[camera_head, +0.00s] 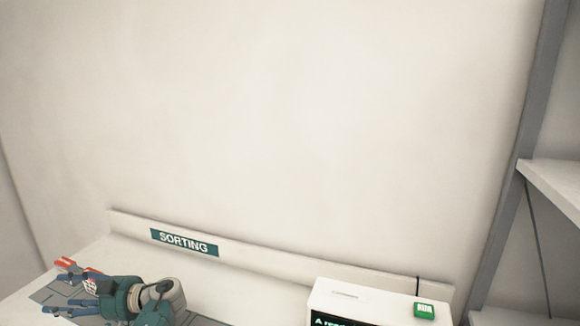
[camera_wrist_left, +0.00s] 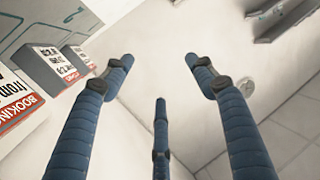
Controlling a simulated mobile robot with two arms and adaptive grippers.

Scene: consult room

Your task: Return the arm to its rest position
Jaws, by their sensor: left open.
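My left gripper (camera_head: 58,292) is low at the left of the head view, over the white counter (camera_head: 110,250) below the SORTING sign (camera_head: 184,242). Its blue fingers point left. In the left wrist view the three blue fingers of this gripper (camera_wrist_left: 158,72) are spread apart with nothing between them. My right gripper is in neither view.
In the left wrist view, grey boxes with white and red labels (camera_wrist_left: 52,66) and a red-and-white BOOKING card (camera_wrist_left: 16,104) are at the left. A white device with a dark screen (camera_head: 340,297) and a green button (camera_head: 424,311) stands at right. White shelves (camera_head: 555,180) are farther right.

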